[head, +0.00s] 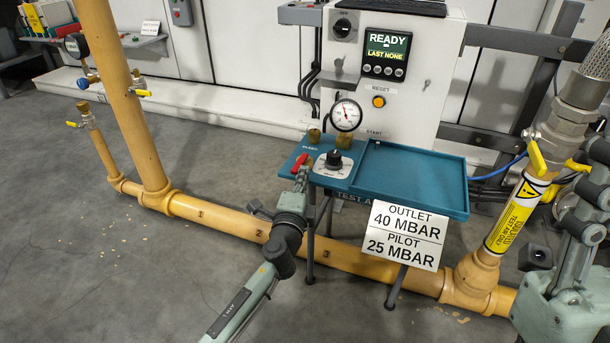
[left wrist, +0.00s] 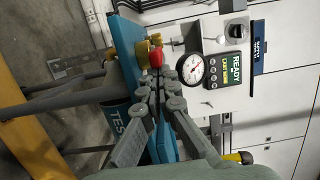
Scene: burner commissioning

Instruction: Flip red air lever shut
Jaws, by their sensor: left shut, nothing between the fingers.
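The red lever (head: 300,162) stands at the left end of the teal bench, left of a black knob on a white dial plate. My left gripper (head: 301,181) is shut and empty, its tips right at the lever's lower end. In the left wrist view the red lever (left wrist: 156,58) shows just beyond the closed fingertips (left wrist: 155,82). Whether they touch it I cannot tell, and the fingers partly hide its base. My right gripper (head: 598,172) is at the right edge beside the upright pipe, partly cut off. Its jaw state is unclear.
The teal bench (head: 415,172) carries a pressure gauge (head: 346,115) and brass fittings. The panel screen (head: 386,52) reads READY. A pressure sign (head: 405,235) hangs in front. A yellow pipe (head: 220,217) runs low along the floor. A yellow lever (head: 537,158) sits on the right pipe.

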